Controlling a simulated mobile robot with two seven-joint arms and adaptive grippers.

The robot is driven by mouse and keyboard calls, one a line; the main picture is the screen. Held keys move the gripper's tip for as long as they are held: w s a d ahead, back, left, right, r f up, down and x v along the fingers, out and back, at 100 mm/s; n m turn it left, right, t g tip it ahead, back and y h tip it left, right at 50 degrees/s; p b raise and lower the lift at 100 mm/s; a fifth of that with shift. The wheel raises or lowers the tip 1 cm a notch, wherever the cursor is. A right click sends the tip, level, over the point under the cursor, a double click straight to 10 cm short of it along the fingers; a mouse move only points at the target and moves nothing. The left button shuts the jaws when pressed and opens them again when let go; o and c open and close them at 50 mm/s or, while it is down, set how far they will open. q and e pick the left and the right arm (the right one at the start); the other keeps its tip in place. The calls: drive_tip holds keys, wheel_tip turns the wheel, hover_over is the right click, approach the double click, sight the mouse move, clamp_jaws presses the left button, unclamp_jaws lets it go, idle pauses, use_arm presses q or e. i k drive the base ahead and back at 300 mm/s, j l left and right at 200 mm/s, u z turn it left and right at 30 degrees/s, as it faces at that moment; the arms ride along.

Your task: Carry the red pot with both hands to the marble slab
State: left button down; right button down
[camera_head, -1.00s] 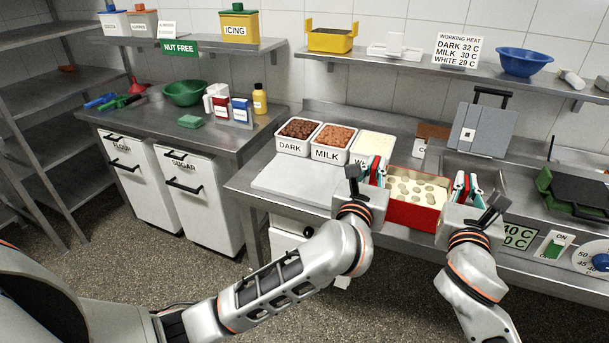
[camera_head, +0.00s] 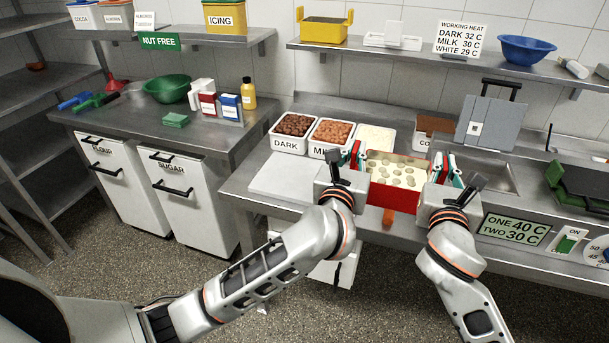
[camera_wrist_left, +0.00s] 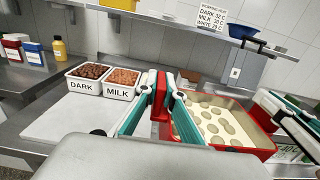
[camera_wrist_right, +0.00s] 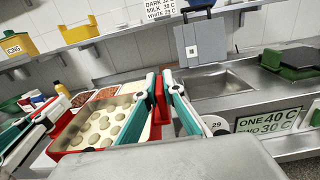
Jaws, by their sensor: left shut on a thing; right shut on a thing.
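The red pot (camera_head: 392,197) is a rectangular red vessel with a cream inside and several pale round pieces in it. It also shows in the left wrist view (camera_wrist_left: 262,152) and the right wrist view (camera_wrist_right: 76,134). My left gripper (camera_head: 357,155) is shut on the pot's left side. My right gripper (camera_head: 443,168) is shut on its right side. Each wrist view shows the fingers closed around a red handle. The pot looks held level near the counter's front; I cannot tell its height. The pale marble slab (camera_head: 287,178) lies flat on the counter to the left of the pot.
Behind the slab and pot stand white tubs of dark (camera_head: 294,130), milk (camera_head: 331,134) and white (camera_head: 376,138) pieces. A grey machine (camera_head: 489,122) and a sink (camera_head: 494,174) are to the right. The slab's top is bare.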

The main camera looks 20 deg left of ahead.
sight(310, 178)
drive_tip(key=i+j, duration=0.15)
drive_tip(key=j, duration=0.25)
drive_tip(key=i+j, duration=0.15)
drive_tip(key=j, duration=0.25)
drive_tip(key=i+j, duration=0.15)
drive_tip(key=j, duration=0.3)
